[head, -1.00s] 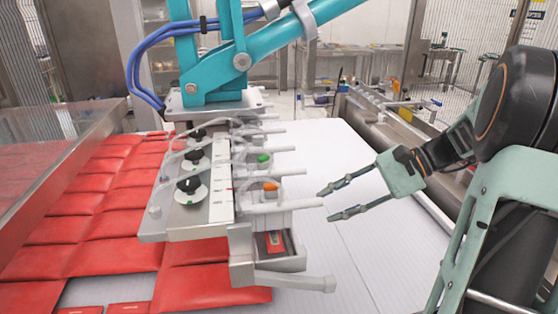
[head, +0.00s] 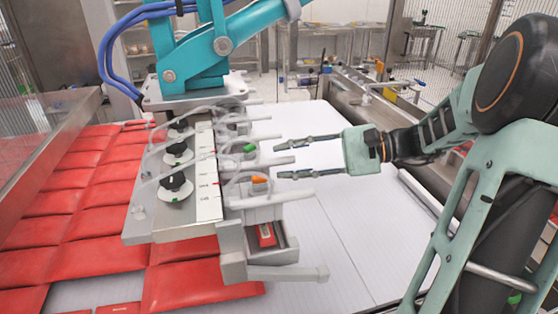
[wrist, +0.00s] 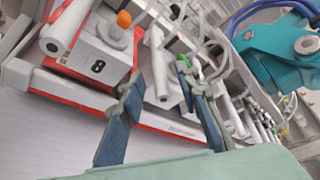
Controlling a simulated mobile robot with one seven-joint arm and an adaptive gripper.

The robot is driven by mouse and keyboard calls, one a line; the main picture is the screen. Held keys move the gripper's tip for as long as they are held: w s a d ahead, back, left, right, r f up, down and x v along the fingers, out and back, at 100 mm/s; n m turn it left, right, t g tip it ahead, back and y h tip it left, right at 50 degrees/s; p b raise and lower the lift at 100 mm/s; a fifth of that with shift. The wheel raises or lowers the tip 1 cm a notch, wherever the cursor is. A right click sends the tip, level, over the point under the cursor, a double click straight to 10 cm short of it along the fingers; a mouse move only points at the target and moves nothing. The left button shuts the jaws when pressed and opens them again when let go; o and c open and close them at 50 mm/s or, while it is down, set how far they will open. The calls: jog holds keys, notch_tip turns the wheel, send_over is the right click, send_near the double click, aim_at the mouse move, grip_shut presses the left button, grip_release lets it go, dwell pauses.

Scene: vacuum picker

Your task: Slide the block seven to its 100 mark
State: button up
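The picker head carries a row of grey blocks, each with a white peg pointing right. A block with an orange knob (head: 259,179) shows the number 8 (wrist: 98,67) in the wrist view. No 7 is readable; the neighbouring block with a green knob (head: 249,148) may be block seven, but I cannot confirm it. The white scale strip (head: 207,175) runs along the row; its 100 mark is not legible. My gripper (head: 279,160) is open and empty, its fingers apart on either side of a white peg (wrist: 162,72). Contact with the peg cannot be told.
A teal arm (head: 195,55) with blue hoses holds the picker from above. Black knobs (head: 176,182) sit on its top plate. Red packs (head: 70,215) lie on the left. A grey bracket (head: 270,272) juts out at the front. The white table (head: 340,235) is clear on the right.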

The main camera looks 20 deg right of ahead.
aim_at(245, 168)
jog(key=shift+x, duration=1.15)
grip_shut()
